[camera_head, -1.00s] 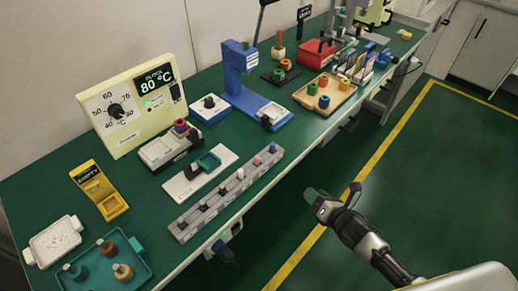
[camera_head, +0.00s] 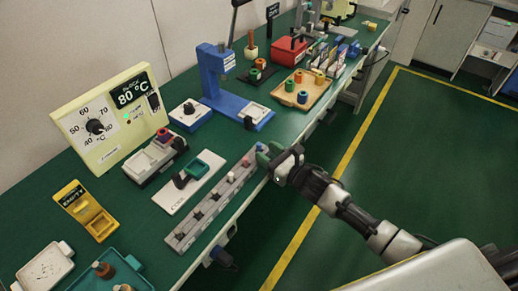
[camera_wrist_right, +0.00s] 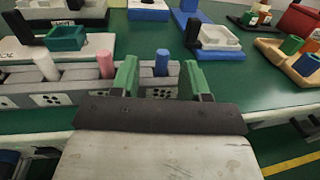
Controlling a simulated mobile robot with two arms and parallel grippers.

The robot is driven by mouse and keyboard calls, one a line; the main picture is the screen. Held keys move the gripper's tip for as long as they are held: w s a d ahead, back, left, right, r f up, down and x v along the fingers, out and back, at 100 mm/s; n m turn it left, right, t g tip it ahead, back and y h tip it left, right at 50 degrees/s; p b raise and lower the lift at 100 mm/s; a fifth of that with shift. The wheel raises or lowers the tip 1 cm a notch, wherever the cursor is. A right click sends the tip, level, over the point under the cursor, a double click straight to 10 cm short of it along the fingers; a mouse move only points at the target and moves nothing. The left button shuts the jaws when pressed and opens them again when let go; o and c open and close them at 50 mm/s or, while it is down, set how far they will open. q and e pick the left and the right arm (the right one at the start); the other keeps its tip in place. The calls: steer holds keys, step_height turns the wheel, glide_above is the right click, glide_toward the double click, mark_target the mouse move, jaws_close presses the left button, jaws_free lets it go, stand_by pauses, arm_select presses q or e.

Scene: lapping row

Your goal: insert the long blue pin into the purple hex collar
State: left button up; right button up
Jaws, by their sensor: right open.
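The blue pin (camera_wrist_right: 162,62) stands upright in the grey pin rack (camera_wrist_right: 72,98) in the right wrist view, beyond and between my green fingertips. My right gripper (camera_wrist_right: 158,80) is open and empty. In the head view my right gripper (camera_head: 272,160) is at the rack's far end and mostly hides the blue pin. A pink pin (camera_wrist_right: 105,64) and a white pin (camera_wrist_right: 46,66) stand left of it. A small red and purplish piece (camera_head: 163,136) sits on the grey-white fixture (camera_head: 148,166); I cannot tell whether it is the hex collar. My left gripper is not in view.
A white plate with a green tray (camera_head: 205,165) lies behind the rack. A blue press (camera_head: 215,85) and a wooden tray (camera_head: 307,100) with coloured rings stand farther along. The bench's front edge runs just in front of the rack.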

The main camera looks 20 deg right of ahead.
mark_target(259, 144)
steer(key=x, duration=0.4)
steer(key=shift+w, duration=0.15)
steer(key=shift+d+r, duration=0.1)
jaws_close()
